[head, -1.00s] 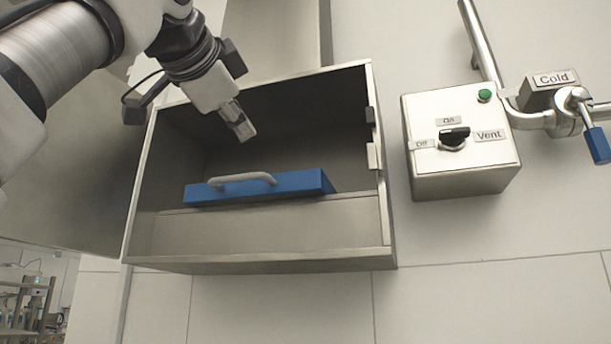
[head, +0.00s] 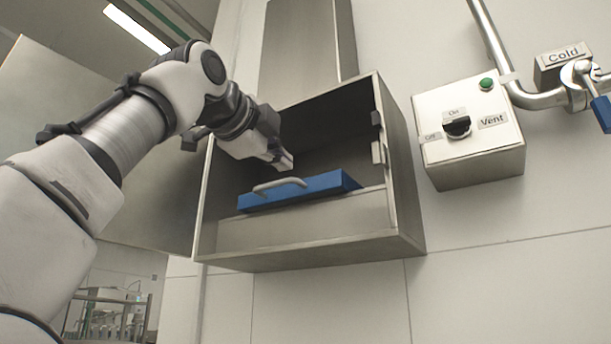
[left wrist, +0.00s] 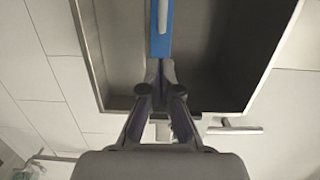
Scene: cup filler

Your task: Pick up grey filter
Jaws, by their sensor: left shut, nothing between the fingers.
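A blue block (head: 325,186) with a light grey curved handle (head: 279,184) lies inside an open metal box on the wall. I see no separate grey filter. My left gripper (head: 287,165) reaches into the box from the left, with its fingertips just above the right part of the handle in the picture. The left gripper (left wrist: 159,68) is shut and empty. In the left wrist view the blue block (left wrist: 161,42) is straight beyond the fingertips, with the grey handle (left wrist: 163,14) at the top edge. Whether the fingertips touch it I cannot tell. My right gripper is not in view.
The metal box (head: 407,225) has side walls and a front lip around the block; its door (head: 150,195) is swung open on the left. A switch box marked Vent (head: 470,165) and a pipe with a blue-handled valve (head: 603,112) are on the right wall.

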